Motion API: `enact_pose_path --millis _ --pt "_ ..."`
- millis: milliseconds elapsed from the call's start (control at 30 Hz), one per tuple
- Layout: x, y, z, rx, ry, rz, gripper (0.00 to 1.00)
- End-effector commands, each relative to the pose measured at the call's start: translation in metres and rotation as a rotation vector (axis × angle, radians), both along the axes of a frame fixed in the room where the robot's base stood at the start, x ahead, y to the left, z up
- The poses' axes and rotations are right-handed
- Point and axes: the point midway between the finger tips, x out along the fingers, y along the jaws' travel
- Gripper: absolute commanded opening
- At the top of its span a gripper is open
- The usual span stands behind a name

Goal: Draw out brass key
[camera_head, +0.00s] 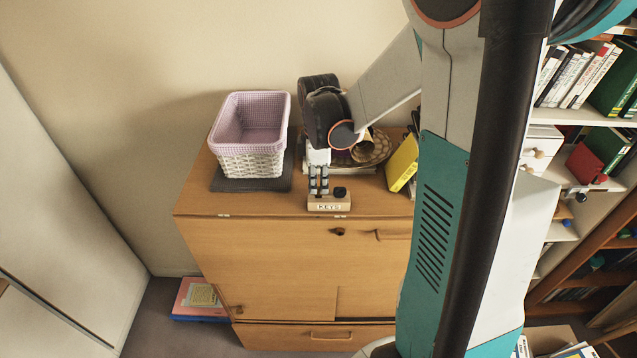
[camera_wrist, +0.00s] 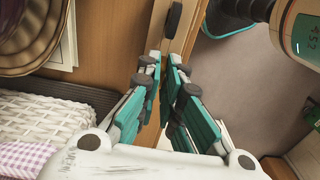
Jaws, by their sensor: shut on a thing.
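The key holder is a small wooden block labelled KEYS (camera_head: 329,206), at the front edge of the cabinet top. It also shows in the wrist view (camera_wrist: 185,42), partly behind my fingers. My gripper (camera_head: 318,190) points down at the left part of the block, its fingers close together. In the wrist view my gripper (camera_wrist: 166,66) has its fingertips at the block. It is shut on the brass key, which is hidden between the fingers. A black key head (camera_head: 340,191) stands on the right part of the block, and also shows in the wrist view (camera_wrist: 173,18).
A white wicker basket with a lilac lining (camera_head: 252,162) stands on a dark mat (camera_head: 222,184) to the left. A brown patterned bowl (camera_head: 375,148) and a yellow book (camera_head: 402,163) are to the right. The cabinet top (camera_head: 200,203) is clear at front left.

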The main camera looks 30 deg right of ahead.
Motion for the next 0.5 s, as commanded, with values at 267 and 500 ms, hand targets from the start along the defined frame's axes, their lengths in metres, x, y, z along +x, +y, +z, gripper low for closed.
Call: enact_pose_path --millis 267,500 --pt "0.000 0.000 0.014 0.000 0.000 0.000 0.00" --pt "0.000 0.000 0.025 0.000 0.000 0.000 0.00"
